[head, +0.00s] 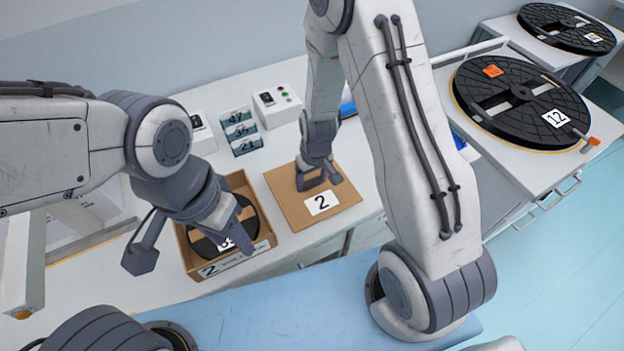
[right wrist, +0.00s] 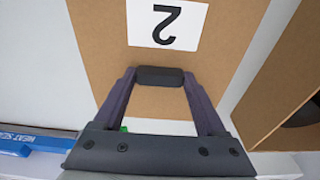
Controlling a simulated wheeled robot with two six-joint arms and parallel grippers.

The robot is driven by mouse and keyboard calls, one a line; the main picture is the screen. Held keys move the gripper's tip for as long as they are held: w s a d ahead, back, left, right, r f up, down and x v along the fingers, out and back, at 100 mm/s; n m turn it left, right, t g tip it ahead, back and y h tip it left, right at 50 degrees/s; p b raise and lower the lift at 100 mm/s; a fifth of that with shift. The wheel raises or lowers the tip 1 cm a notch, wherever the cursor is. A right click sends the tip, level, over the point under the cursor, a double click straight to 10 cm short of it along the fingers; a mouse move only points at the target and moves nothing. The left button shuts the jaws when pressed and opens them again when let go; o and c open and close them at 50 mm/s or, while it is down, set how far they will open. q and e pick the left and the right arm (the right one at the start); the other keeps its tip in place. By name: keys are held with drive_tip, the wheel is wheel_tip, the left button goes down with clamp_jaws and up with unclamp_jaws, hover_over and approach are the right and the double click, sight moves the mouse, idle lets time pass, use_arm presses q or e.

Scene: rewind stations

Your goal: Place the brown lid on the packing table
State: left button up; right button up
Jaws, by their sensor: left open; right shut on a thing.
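The brown lid (head: 285,194), a flat square with a white "2" label, is level over the white packing table (head: 345,228), to the right of the open box. I cannot tell whether it touches the tabletop. My right gripper (head: 318,180) is shut on the dark handle of the lid; the right wrist view shows the fingers (right wrist: 160,76) at both ends of this handle. The open cardboard box (head: 222,265), marked 2, holds a black reel (head: 247,218) with a partly hidden label.
Number cards (head: 241,133) and a white button box (head: 279,105) stand behind the lid. A blue object (right wrist: 30,142) lies near the lid in the right wrist view. A large reel marked 12 (head: 485,75) rests on a cabinet at right. Little tabletop separates lid and box.

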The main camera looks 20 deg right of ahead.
drive_tip(key=shift+f, duration=0.1)
drive_tip(key=o, duration=1.3)
